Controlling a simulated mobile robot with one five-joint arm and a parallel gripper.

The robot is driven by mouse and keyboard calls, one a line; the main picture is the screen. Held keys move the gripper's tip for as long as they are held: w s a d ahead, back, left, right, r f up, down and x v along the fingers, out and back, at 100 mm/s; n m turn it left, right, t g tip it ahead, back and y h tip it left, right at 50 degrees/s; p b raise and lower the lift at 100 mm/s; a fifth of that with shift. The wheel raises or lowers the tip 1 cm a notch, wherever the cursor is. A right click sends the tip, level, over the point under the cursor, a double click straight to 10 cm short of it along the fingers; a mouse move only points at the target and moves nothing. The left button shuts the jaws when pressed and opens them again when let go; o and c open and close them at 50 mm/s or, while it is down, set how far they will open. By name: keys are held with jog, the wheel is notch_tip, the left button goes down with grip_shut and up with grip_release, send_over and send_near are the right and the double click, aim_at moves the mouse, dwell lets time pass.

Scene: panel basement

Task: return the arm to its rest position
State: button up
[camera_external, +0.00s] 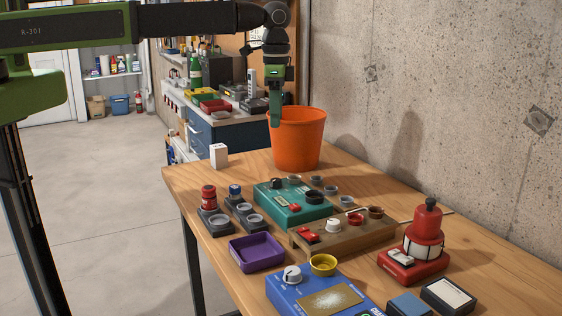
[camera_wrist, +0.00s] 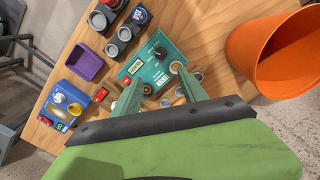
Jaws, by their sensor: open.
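My gripper (camera_external: 275,108) hangs from my outstretched arm at the far end of the wooden table (camera_external: 190,180), pointing down, in front of the left side of an orange bucket (camera_external: 304,140). In the wrist view my gripper (camera_wrist: 158,92) shows two green fingers spread apart with nothing held between them. Beyond the fingertips lies a teal panel box (camera_wrist: 155,62) with a dark knob. The bucket (camera_wrist: 270,55) stands to the right of the fingers in that view. In the external view the fingertips overlap the bucket's rim; I cannot tell whether they touch it.
On the table stand a teal box (camera_external: 285,210), a wooden panel (camera_external: 345,235), a purple tray (camera_external: 257,267), a blue box (camera_external: 285,288), a red lantern-like object (camera_external: 425,235) and a white block (camera_external: 218,155). A concrete wall (camera_external: 460,90) rises at right. Open floor (camera_external: 100,200) lies left.

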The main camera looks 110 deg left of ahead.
jog(key=w+d+f+m+b, duration=0.15)
jog(key=d+f+b, duration=0.4)
jog(key=d, duration=0.55)
jog(key=w+d+f+m+b, duration=0.15)
jog(key=d+f+b, duration=0.4)
jog(key=d, duration=0.65)
jog(key=s+d+f+b, duration=0.2)
jog(key=s+d, duration=0.4)
jog(key=s+d+f+b, duration=0.2)
jog(key=s+d, duration=0.4)
jog(key=d, duration=0.1)
jog(key=shift+d+f, duration=0.3)
jog(key=shift+f, duration=0.05)
